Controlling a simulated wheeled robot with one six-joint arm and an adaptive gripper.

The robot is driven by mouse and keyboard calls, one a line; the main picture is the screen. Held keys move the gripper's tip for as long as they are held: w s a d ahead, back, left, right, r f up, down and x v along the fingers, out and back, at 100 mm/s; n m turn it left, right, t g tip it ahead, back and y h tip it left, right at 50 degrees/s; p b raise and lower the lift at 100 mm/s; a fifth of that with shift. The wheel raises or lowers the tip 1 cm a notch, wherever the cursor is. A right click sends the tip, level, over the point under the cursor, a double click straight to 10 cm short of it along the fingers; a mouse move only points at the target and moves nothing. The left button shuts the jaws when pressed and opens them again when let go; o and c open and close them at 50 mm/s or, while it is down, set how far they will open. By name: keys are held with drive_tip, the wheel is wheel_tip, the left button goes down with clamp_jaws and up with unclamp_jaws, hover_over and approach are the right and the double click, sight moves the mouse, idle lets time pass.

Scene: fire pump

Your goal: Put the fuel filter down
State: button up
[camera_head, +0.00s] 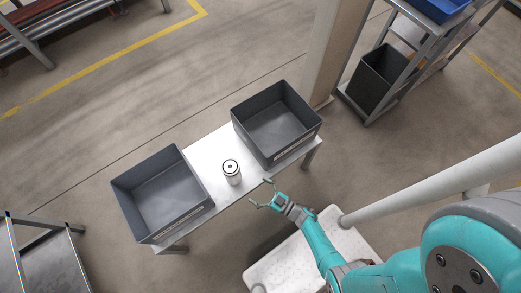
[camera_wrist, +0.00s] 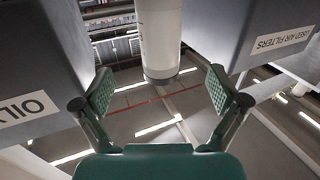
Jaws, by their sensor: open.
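The fuel filter (camera_head: 231,172) is a white cylinder with a dark-centred top. It stands upright on the metal table (camera_head: 205,146), between two grey bins. In the wrist view the filter (camera_wrist: 161,38) is straight ahead, beyond the fingertips and apart from them. My gripper (camera_head: 260,192) is at the table's near edge, to the lower right of the filter. In the wrist view my gripper (camera_wrist: 160,90) has its green-padded fingers spread wide with nothing between them.
A grey bin (camera_head: 142,218) stands left of the filter, its label partly readable as "OIL". Another grey bin (camera_head: 302,147), labelled "USED AIR FILTERS", stands to the right. A beige column (camera_head: 335,50) rises behind the right bin. A shelf cart holds a black bin (camera_head: 368,95).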

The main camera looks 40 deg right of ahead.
drive_tip(key=shift+s+d, duration=0.15)
drive_tip(key=shift+s, duration=0.15)
drive_tip(key=s+r+m+h, duration=0.3)
drive_tip(key=s+r+h, duration=0.3)
drive_tip(key=s+r, duration=0.85)
drive_tip(key=s+d+r+g, duration=0.1)
drive_tip(key=s+r, duration=0.2)
drive_tip(key=r, duration=1)
drive_tip(key=s+d+r+m, duration=0.1)
drive_tip(key=s+r, duration=0.2)
drive_tip(key=r, duration=1)
drive_tip(key=shift+s+r+g+h, duration=0.2)
drive_tip(key=shift+g+h, duration=0.2)
drive_tip(key=shift+o, duration=0.3)
